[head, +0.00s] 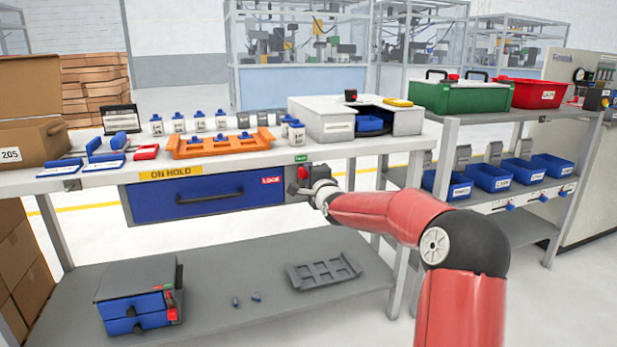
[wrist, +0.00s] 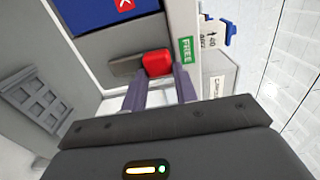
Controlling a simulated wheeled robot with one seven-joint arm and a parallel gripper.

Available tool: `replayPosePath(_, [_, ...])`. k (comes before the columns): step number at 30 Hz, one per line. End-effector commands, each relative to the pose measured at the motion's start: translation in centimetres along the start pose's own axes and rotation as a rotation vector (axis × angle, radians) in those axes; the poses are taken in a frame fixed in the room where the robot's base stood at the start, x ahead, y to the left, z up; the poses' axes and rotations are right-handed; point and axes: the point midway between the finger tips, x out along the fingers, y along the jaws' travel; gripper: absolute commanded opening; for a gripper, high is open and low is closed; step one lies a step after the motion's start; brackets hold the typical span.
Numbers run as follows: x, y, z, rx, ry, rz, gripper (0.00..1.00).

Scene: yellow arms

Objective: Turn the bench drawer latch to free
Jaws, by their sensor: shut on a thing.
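The bench drawer (head: 195,199) is blue with a dark bar handle and sits shut under the bench top. Its latch is a dark lever with a red end (head: 303,172), at the drawer's right side. The red end also shows in the wrist view (wrist: 157,62). The lever points up toward the green FREE label (head: 300,158), away from the red LOCK label (head: 271,181). My gripper (wrist: 159,83) is shut on the latch's red end, with a finger on either side. In the head view my wrist partly hides the latch.
An orange tray (head: 222,147) and several small bottles stand on the bench top. A yellow ON HOLD label (head: 171,173) is on the bench edge above the drawer. A small blue drawer unit (head: 138,293) and a grey tray (head: 322,271) rest on the lower shelf.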

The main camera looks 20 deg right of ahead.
Motion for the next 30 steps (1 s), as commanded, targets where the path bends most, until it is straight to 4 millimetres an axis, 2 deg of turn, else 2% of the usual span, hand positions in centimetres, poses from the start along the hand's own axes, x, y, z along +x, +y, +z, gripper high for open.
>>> replayPosePath(11, [0.0,0.1,-0.2,0.011,0.002,0.002,0.0])
replayPosePath(12, [0.0,0.1,-0.2,0.011,0.002,0.002,0.3])
replayPosePath(17, [0.0,0.1,-0.1,0.01,0.002,0.002,0.51])
replayPosePath(26, [-0.2,0.1,-0.1,0.007,0.001,0.001,0.51])
replayPosePath(30, [-1.7,0.1,-0.2,0.006,0.003,0.0,0.51])
